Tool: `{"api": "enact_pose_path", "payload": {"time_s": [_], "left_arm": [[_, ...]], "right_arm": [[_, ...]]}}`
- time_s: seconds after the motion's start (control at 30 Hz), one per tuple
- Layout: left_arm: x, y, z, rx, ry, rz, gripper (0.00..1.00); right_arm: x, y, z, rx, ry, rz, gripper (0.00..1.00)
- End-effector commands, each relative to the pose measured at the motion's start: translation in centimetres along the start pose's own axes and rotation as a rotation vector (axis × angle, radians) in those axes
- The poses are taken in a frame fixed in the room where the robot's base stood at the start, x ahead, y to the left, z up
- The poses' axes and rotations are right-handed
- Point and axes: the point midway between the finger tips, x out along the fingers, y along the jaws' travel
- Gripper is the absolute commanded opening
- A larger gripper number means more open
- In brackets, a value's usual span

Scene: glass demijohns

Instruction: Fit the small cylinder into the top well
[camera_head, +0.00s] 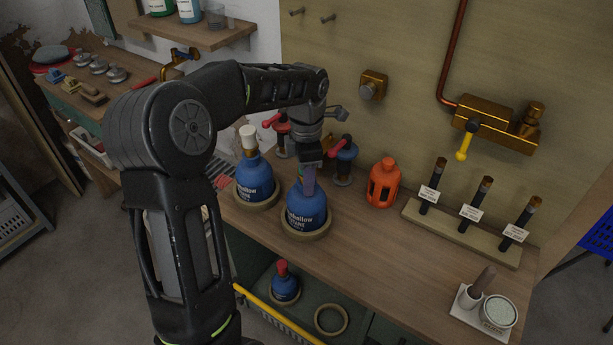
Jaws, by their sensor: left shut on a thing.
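My left gripper (311,153) points down over the front blue demijohn (306,208), shut at the top of its neck. A small purplish cylinder (309,181) shows just below the fingers, in line with the neck. I cannot tell how far it sits in the neck opening, as the fingers hide its top. The demijohn stands upright in a round ring on the wooden bench. A second blue demijohn (255,181) with a white stopper (248,138) stands in its own ring to the left. My right gripper is not in view.
A rack (462,232) holds several dark labelled tubes. A white tray (466,315) with a cup and a tin sits at the right front. A brass tap (497,124) is on the wall. The bench front middle is clear.

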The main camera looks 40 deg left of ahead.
Motion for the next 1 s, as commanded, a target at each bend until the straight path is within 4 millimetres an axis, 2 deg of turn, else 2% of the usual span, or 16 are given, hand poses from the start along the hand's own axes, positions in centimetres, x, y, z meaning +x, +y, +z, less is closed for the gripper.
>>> {"api": "enact_pose_path", "payload": {"time_s": [0.33, 0.37, 0.6, 1.0], "left_arm": [[0.17, 0.06, 0.09, 0.001, -0.002, 0.003, 0.0], [0.32, 0.0, 0.03, 0.001, 0.0, 0.001, 0.39], [0.24, 0.0, 0.02, 0.0, 0.0, 0.001, 0.59], [-0.39, 0.04, 0.05, 0.0, -0.001, 0.002, 0.6]], "right_arm": [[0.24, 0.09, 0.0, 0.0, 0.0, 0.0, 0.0], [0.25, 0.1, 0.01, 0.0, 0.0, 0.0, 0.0], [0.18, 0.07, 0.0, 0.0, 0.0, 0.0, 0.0], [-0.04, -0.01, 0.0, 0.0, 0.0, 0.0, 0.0]]}}
